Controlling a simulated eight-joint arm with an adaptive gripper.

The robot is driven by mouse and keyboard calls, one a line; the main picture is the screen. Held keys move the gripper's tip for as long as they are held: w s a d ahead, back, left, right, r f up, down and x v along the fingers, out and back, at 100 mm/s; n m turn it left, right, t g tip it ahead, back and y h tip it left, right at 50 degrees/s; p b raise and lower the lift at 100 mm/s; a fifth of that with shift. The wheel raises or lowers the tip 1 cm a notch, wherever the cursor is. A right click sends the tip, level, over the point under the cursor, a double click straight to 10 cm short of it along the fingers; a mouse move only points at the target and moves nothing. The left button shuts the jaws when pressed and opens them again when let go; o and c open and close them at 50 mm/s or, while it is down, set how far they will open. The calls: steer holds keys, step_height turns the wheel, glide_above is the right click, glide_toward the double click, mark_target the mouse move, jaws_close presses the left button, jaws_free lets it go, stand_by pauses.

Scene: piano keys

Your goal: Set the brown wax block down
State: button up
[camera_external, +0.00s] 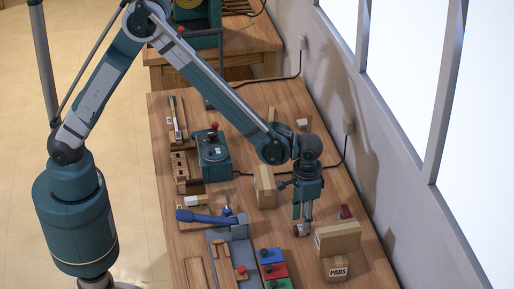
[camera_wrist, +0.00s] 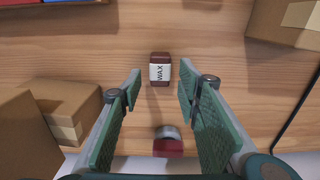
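The brown wax block (camera_wrist: 160,69) has a white label reading WAX and appears to rest on the wooden table, just beyond my fingertips. My gripper (camera_wrist: 160,82) is open, with a finger on either side of the block's line and a visible gap to each side. In the external view my gripper (camera_external: 301,220) points straight down, low over the table. The block (camera_external: 302,230) shows there as a small reddish patch at the fingertips, partly hidden by them.
A dark red object with a grey top (camera_wrist: 168,146) lies on the wall side. Cardboard boxes (camera_external: 338,237) stand near my gripper, with another box (camera_external: 265,187) behind it. Blue, red and green trays (camera_external: 272,270) lie to the left. Bare wood surrounds the block.

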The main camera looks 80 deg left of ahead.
step_height(320, 180, up, 9)
steer(key=shift+r+p, duration=0.2)
steer(key=shift+p, duration=0.25)
stand_by(0.6)
steer(key=s+a+r+t, duration=0.3)
steer(key=s+a+r, duration=1.25)
steer(key=r, duration=0.25)
steer(key=s+a+t, duration=0.2)
steer(key=s+a, duration=0.3)
steer(key=s, duration=0.4)
steer(key=s+a+r+t, duration=0.1)
steer(key=s+a+t, duration=0.1)
steer(key=s+a, duration=0.4)
steer(key=shift+s+r, duration=0.15)
steer(key=shift+s, duration=1.95)
